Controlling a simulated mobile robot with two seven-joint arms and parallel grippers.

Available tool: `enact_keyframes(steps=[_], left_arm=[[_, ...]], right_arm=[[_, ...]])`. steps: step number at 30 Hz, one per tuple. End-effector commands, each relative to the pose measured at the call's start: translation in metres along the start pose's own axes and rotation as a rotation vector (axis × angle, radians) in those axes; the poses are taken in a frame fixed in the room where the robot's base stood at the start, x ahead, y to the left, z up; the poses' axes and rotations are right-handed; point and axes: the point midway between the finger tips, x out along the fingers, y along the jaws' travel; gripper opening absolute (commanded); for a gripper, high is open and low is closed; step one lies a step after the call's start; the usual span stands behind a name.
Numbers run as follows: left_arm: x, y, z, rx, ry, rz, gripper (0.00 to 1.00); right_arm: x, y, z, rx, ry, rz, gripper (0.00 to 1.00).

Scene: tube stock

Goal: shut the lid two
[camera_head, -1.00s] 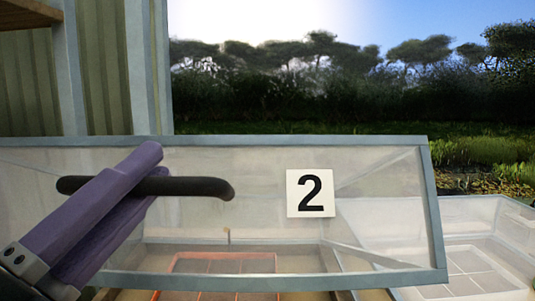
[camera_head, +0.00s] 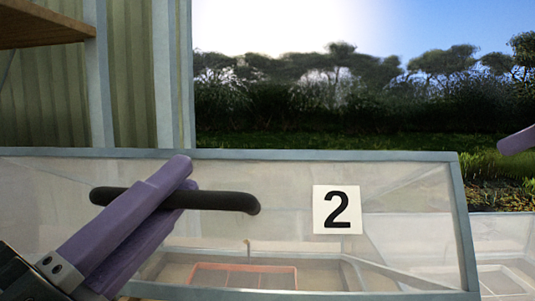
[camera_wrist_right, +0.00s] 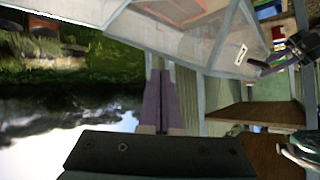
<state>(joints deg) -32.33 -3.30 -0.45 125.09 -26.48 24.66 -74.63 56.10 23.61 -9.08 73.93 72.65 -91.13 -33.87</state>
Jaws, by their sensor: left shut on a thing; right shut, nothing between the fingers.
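Lid two (camera_head: 410,215) is a clear panel in a grey-blue frame, with a white plate (camera_head: 337,209) reading "2" and a black bar handle (camera_head: 230,201). It stands raised and tilted over its bed. My left gripper (camera_head: 180,183) is shut on the handle, its purple fingers crossing the bar. In the right wrist view, the lid (camera_wrist_right: 200,35) shows at the top and my left gripper (camera_wrist_right: 275,67) at the right. My right gripper (camera_wrist_right: 160,90) is shut and empty, apart from the lid; one purple fingertip (camera_head: 517,140) shows at the right edge of the head view.
An orange-rimmed tray (camera_head: 243,270) shows through the lid, inside the bed. Another clear-sided frame (camera_head: 503,235) stands at the right. A striped wall with posts (camera_head: 172,80) and a wooden shelf (camera_head: 40,25) are at the left. Grass and trees lie behind.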

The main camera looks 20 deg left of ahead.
Motion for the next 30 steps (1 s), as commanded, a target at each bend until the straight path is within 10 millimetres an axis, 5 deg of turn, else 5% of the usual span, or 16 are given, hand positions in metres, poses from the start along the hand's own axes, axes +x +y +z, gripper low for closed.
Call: enact_keyframes(steps=[6,12,23,30], left_arm=[[0.0,0.001,-0.001,0.0,0.001,0.001,0.0],[0.0,0.001,-0.001,0.0,0.001,0.002,0.0],[0.0,0.001,-0.001,0.0,0.002,0.002,0.0],[0.0,0.001,-0.001,0.0,0.002,0.002,0.0]], right_arm=[[0.04,-0.078,-0.049,-0.079,0.009,-0.414,0.0],[0.047,-0.14,-0.071,-0.181,0.016,-0.699,0.0],[0.054,-0.174,-0.076,-0.231,0.027,-0.822,0.0],[0.084,-0.207,-0.073,-0.23,0.027,-0.824,0.0]])
